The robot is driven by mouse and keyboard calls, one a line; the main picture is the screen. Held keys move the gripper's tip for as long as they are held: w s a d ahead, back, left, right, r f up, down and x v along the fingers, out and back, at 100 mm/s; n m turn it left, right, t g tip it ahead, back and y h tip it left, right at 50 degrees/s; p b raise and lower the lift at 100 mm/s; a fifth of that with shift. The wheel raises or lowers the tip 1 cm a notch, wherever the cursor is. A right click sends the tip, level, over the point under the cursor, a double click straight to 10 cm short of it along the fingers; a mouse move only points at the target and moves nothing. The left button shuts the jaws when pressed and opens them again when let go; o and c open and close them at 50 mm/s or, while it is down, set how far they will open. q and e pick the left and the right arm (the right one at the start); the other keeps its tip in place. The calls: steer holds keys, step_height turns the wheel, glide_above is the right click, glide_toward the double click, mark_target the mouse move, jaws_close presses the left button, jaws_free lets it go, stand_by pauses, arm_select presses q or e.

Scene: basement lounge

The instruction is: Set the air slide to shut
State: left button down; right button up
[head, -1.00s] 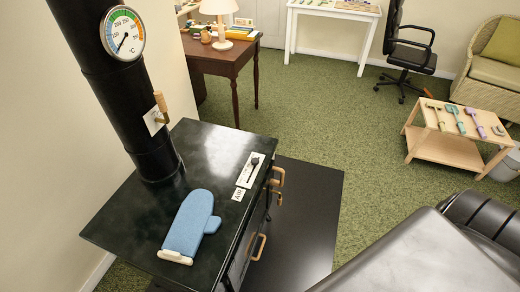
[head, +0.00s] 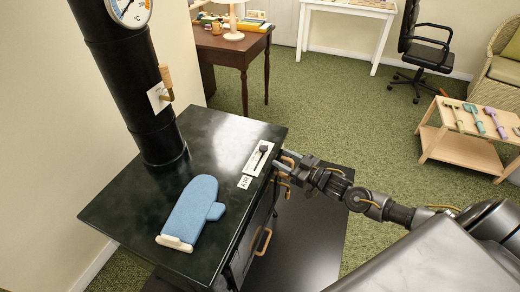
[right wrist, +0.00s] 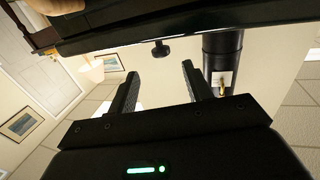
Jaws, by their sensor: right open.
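The air slide (head: 257,159) is a pale plate with a slot on the right edge of the black stove top. Its dark knob (head: 263,148) stands near the far end of the slot. A small AIR label (head: 245,182) lies at the near end. My right gripper (head: 282,161) is open and empty, just right of the slide by the stove's edge, apart from the knob. In the right wrist view the knob (right wrist: 160,50) shows ahead of the gap between the two fingers (right wrist: 158,75). My left gripper is not in view.
A blue oven mitt (head: 193,212) lies on the stove top (head: 130,196). The black flue pipe (head: 128,80) rises at the back left. Wooden-handled rails (head: 262,240) stick out from the stove front. A low table (head: 450,145) with tools stands at the right.

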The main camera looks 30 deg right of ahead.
mark_target(259, 152)
steer(key=x, duration=1.1)
steer(key=shift+s+a+r, duration=0.1)
steer(key=shift+r, duration=0.15)
steer(key=shift+s+a, duration=0.1)
jaws_close()
